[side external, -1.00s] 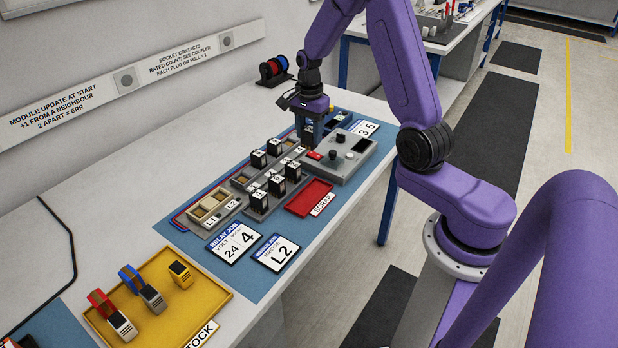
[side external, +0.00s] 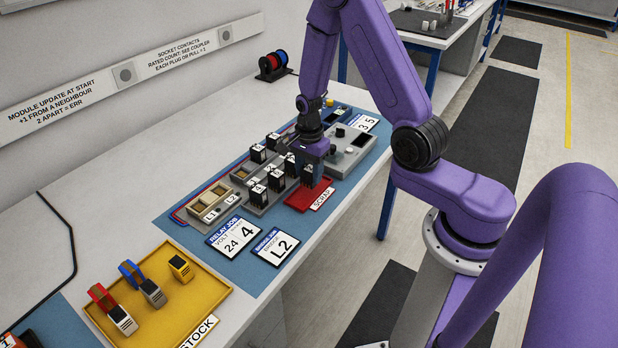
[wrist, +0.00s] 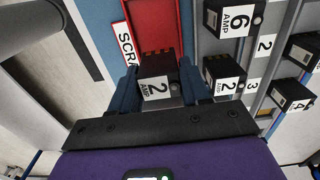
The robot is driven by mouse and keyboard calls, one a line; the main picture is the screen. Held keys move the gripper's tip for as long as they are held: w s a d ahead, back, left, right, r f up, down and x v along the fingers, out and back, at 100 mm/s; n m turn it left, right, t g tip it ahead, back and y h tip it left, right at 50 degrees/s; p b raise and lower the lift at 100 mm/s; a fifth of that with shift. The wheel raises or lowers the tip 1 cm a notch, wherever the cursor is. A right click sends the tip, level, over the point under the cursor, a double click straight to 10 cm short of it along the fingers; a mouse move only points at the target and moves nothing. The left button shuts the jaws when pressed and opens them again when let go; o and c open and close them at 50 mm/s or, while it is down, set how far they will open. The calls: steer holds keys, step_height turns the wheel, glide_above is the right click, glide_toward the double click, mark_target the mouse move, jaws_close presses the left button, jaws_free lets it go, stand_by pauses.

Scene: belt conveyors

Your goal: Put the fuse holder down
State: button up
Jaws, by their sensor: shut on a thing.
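My gripper (side external: 312,168) is shut on a black fuse holder (side external: 307,176). In the wrist view the fuse holder (wrist: 155,66) sits between the blue fingers (wrist: 158,90), with a white label reading 2 AMP facing the camera. The red scrap tray (side external: 326,185) lies under the gripper, and its red floor also shows in the wrist view (wrist: 150,20). The fuse holder is over or in the near part of the tray. I cannot tell whether it touches the tray floor.
Several black modules (side external: 258,193) stand upright in a grey rack left of the tray, close to my gripper. A grey control box (side external: 349,150) stands behind. Two job cards (side external: 275,248) lie in front. A yellow stock tray (side external: 205,300) holds several parts at lower left.

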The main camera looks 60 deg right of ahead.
steer(key=shift+f, duration=1.25)
steer(key=shift+f, duration=0.2)
steer(key=o, duration=1.1)
steer(key=shift+o, duration=0.2)
steer(key=shift+r, duration=0.1)
